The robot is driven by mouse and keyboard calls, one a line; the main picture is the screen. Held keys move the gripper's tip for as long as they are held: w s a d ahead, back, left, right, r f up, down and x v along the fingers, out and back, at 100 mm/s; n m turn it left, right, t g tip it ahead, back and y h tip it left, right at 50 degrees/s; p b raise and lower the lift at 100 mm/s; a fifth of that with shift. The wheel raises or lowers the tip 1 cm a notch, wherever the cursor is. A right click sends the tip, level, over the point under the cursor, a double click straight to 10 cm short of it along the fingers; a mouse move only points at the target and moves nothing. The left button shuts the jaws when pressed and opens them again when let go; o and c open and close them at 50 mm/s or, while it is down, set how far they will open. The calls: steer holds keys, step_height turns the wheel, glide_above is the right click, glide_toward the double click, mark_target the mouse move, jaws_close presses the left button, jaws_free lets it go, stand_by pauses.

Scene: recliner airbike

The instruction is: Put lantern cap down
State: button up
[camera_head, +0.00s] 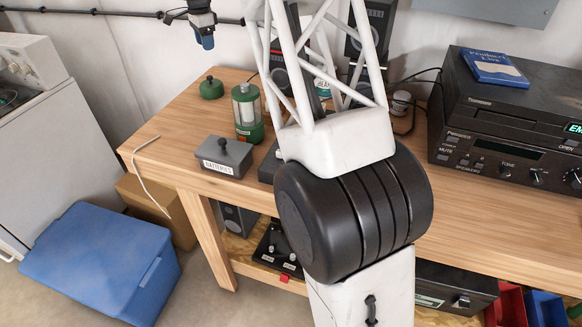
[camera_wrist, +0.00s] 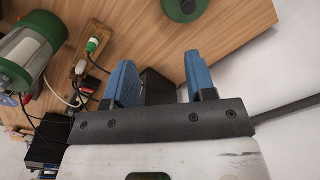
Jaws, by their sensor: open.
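The green lantern cap (camera_head: 211,88), with a small dark knob on top, sits on the wooden table near its back left corner. It also shows at the top edge of the wrist view (camera_wrist: 184,8), partly cut off. The green and white lantern (camera_head: 247,113) stands upright just right of the cap, with its top bare; it is at the left of the wrist view (camera_wrist: 30,45). My gripper (camera_head: 207,42) is above and apart from the cap. In the wrist view, its two blue fingers (camera_wrist: 161,75) are spread with nothing held between them.
A grey battery box (camera_head: 223,156) sits in front of the lantern. A dark stereo (camera_head: 502,135) with a blue booklet (camera_head: 494,69) stands at the right of the table (camera_head: 165,142). Speakers and cables are behind my arm. Bare wood lies left of the cap.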

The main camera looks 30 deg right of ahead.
steer(key=s+r+n, duration=0.3)
steer(key=s, duration=0.8)
steer(key=s+r+n+t, duration=0.1)
steer(key=s+r+n, duration=0.15)
steer(key=s, duration=0.85)
steer(key=s+r+n, duration=0.3)
steer(key=s+r, duration=0.1)
steer(key=s, duration=0.7)
steer(key=s+f+n, duration=0.2)
steer(key=s+f, duration=0.1)
steer(key=s, duration=0.8)
steer(key=s+f+n+t, duration=0.1)
steer(key=s+f+n, duration=0.2)
steer(key=s, duration=0.8)
steer(key=s+f+n, duration=0.3)
steer(key=s+f, duration=0.1)
steer(key=s, duration=0.7)
steer(key=shift+a, duration=0.15)
